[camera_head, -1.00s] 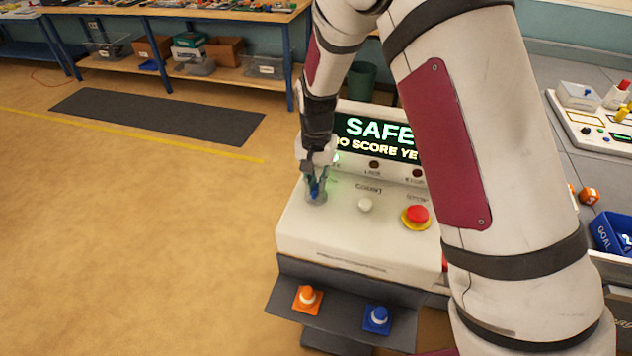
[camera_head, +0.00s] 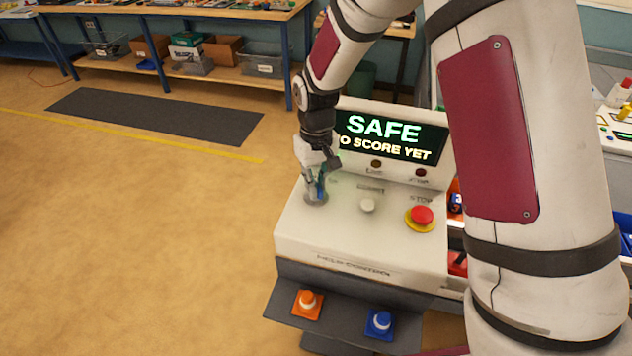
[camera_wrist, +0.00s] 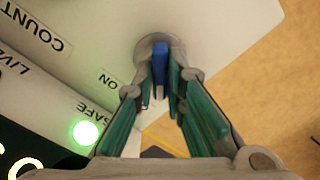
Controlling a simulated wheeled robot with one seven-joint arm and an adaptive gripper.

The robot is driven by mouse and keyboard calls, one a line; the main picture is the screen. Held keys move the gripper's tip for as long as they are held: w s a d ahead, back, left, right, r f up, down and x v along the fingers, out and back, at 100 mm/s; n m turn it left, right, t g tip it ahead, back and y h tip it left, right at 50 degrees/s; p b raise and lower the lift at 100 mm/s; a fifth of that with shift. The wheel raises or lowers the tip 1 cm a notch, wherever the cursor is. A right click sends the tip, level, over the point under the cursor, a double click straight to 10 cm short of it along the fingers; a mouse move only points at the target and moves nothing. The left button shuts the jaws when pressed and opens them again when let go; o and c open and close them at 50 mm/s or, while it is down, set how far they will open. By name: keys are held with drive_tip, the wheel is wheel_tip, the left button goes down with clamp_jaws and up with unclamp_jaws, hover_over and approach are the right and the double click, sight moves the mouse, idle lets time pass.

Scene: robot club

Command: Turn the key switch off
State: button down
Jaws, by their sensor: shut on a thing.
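The key switch is a blue key (camera_wrist: 159,62) in a round grey collar (camera_wrist: 150,45) at the left of the white console (camera_head: 345,235). My gripper (camera_head: 317,186) comes down on it from above in the head view. In the wrist view its green-padded fingers (camera_wrist: 161,84) stand on both sides of the key and are shut on it. An "ON" label is beside the collar. A green lamp (camera_wrist: 85,132) is lit by the "SAFE" label. The screen (camera_head: 385,137) reads "SAFE" and part of a second line about score. The fingers hide most of the key in the head view.
Open floor lies left.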

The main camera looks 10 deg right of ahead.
drive_tip(key=shift+n, duration=0.3)
drive_tip(key=c, duration=1.6)
unclamp_jaws()
drive_tip(key=shift+c, duration=0.2)
wheel_tip(320, 180, up, 12)
